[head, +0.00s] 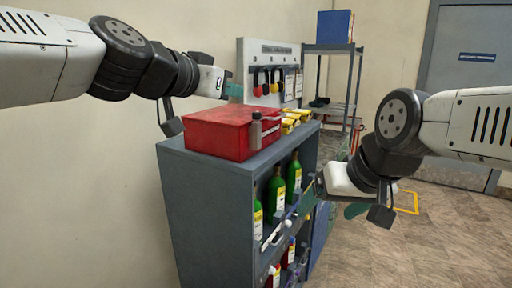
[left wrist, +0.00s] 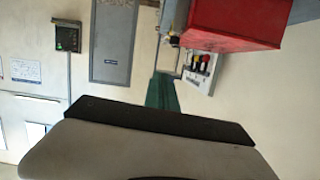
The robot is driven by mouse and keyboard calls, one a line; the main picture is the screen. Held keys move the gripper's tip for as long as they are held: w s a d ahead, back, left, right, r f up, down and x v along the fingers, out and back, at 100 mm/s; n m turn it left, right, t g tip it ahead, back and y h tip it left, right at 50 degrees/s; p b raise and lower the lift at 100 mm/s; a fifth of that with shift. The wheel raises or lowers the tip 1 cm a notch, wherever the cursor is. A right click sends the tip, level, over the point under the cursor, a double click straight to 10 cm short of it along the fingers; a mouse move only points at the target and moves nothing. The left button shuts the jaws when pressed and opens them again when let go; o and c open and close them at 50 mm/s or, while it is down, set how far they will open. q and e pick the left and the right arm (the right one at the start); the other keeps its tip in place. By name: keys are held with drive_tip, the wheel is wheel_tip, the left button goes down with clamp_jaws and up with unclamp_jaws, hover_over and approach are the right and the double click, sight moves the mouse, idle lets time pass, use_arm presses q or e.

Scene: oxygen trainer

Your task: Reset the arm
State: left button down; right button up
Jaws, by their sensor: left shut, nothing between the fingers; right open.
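My left arm reaches in from the left in the head view, raised above and left of the cabinet. Its gripper (head: 235,91) has teal fingertips, is shut and empty, and is pictured just above the red box. In the left wrist view its teal fingers (left wrist: 162,92) show together beyond the pale hand, with nothing held. My right arm comes in from the right, bent downward at the wrist. Its gripper (head: 314,188) is open beside the cabinet's open front, partly hidden by its own wrist. I cannot tell whether it touches anything.
A grey cabinet (head: 203,190) carries a red box (head: 215,132), a grey bottle (head: 256,130) and yellow items (head: 293,117). Green bottles (head: 276,195) stand on its shelves. A pegboard (head: 262,55) and a shelf rack (head: 330,49) are behind. Floor (head: 440,240) is clear at lower right.

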use_arm(q)
drive_tip(key=s+a+f+n+g+y, duration=0.1)
drive_tip(key=s+a+f+n+g, duration=0.1)
drive_tip(key=f, duration=0.5)
drive_tip(key=s+a+f+n+g+y, duration=0.2)
drive_tip(key=s+a+f, duration=0.2)
drive_tip(key=f, duration=0.3)
drive_tip(key=s+a+f+n+g+y, duration=0.2)
drive_tip(key=s+a+f, duration=0.1)
drive_tip(key=f, duration=0.4)
drive_tip(key=shift+s+g, duration=0.4)
drive_tip(key=shift+s, duration=0.2)
